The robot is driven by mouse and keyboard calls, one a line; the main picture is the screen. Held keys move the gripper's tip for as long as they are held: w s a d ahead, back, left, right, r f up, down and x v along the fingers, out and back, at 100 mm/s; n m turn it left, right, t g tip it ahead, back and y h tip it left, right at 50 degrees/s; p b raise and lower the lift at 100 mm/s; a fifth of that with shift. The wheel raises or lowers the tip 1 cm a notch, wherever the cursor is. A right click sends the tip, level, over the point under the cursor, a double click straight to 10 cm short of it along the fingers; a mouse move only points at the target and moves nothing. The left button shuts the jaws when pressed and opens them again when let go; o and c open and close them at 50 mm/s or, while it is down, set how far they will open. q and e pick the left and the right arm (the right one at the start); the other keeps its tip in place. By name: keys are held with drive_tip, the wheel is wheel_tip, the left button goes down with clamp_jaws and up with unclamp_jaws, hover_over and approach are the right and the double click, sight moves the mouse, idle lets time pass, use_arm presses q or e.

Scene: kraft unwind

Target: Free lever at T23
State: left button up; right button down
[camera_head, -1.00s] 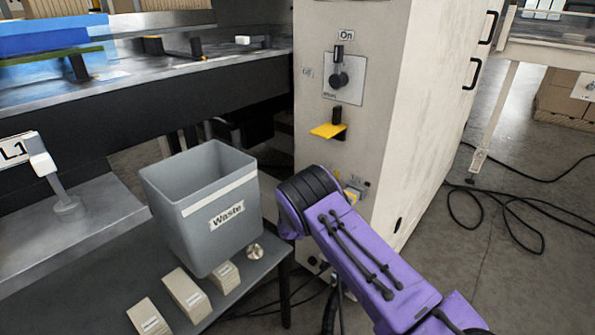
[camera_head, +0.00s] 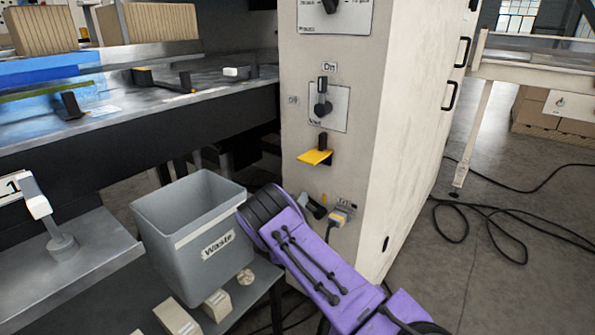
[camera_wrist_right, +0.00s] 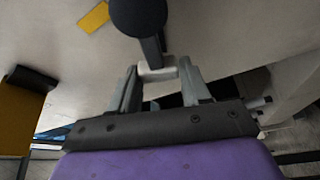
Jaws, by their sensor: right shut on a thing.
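On the cabinet's lower front, a small label (camera_head: 343,198), too small to read surely, sits above a yellow-and-grey piece (camera_head: 340,214). A dark cylindrical handle (camera_head: 315,206) shows just left of it, partly hidden by my purple right arm. In the right wrist view, my right gripper (camera_wrist_right: 160,74) is shut on a lever, with its fingers on either side of a pale piece (camera_wrist_right: 158,67). A dark stem and round black knob (camera_wrist_right: 138,14) extend beyond the fingers. My left gripper is not in view.
A grey Waste bin (camera_head: 194,240) stands on a low shelf close left of my right arm. Cables lie on the floor at right.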

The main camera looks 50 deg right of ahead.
drive_tip(key=shift+s+f, duration=0.1)
drive_tip(key=shift+f, duration=0.05)
drive_tip(key=c, duration=0.6)
unclamp_jaws()
drive_tip(key=v, duration=1)
drive_tip(key=shift+a+p, duration=0.3)
drive_tip(key=shift+p, duration=0.1)
